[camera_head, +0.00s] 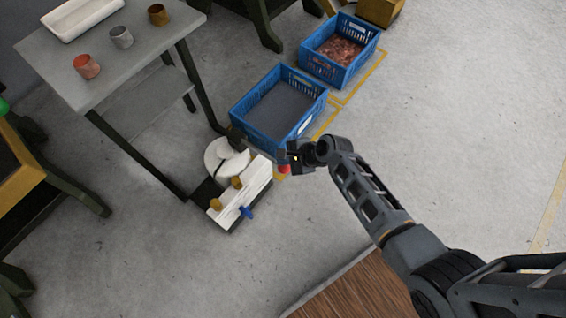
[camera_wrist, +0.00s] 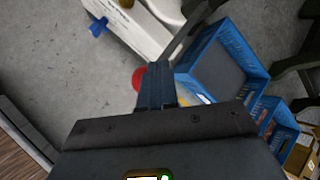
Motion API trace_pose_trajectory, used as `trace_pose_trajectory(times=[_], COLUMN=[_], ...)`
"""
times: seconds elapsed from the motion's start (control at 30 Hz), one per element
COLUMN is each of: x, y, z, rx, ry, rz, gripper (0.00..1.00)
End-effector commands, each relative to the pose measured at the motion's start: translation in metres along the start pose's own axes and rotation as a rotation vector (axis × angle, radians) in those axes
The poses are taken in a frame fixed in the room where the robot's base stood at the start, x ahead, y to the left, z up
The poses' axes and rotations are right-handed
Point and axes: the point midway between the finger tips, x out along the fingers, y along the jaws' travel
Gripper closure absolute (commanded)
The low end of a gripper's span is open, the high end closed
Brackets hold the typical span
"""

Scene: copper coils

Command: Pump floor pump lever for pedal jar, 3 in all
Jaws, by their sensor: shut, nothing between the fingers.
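The floor pump (camera_head: 246,190) is a white-topped unit with a dark base, ochre knobs and a blue handle (camera_head: 246,212), on the floor left of my gripper. A white round part (camera_head: 222,157), possibly the pedal jar, sits behind it. A red knob (camera_head: 284,169) shows just under my gripper (camera_head: 284,157). In the wrist view the red knob (camera_wrist: 137,78) is partly hidden by the fingers (camera_wrist: 156,68), which are shut with nothing between them. A dark bar (camera_wrist: 190,30), perhaps the lever, runs along the white unit toward the fingertips. I cannot tell whether the fingers touch it.
A blue crate (camera_head: 233,112) with a grey inside stands just behind my gripper, and a second blue crate (camera_head: 305,62) holds copper-coloured pieces. A grey table (camera_head: 135,50) with cups and a white tray is at upper left. Open floor (camera_head: 450,130) lies right.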

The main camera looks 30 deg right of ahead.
Motion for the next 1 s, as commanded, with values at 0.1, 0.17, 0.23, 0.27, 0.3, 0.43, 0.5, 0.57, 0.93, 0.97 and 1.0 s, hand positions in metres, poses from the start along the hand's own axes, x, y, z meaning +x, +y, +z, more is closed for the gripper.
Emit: trace_pose_trajectory(times=[0.1, 0.17, 0.23, 0.27, 0.3, 0.43, 0.5, 0.57, 0.93, 0.97, 1.0], x=[-0.0001, -0.0001, -0.0001, 0.0000, 0.0001, 0.0010, 0.0015, 0.0020, 0.0050, 0.0052, 0.0055], y=[-0.0003, -0.0002, -0.0002, -0.0001, 0.0000, 0.0007, 0.0011, 0.0015, 0.0037, 0.0038, 0.0041], z=[0.0001, 0.0001, 0.0000, 0.0000, -0.0001, -0.0008, -0.0012, -0.0016, -0.0037, -0.0038, -0.0041], rx=[0.000, 0.000, 0.000, 0.000, 0.000, 0.000, 0.000, 0.001, 0.001, 0.001, 0.001], ry=[0.000, 0.000, 0.000, 0.000, 0.000, 0.000, 0.000, 0.000, 0.000, 0.000, 0.000], rz=[0.000, 0.000, 0.000, 0.000, 0.000, 0.000, 0.000, 0.000, 0.000, 0.000, 0.000], gripper=[1.00, 1.00, 1.00, 1.00, 1.00, 1.00, 1.00, 1.00, 1.00, 1.00, 1.00])
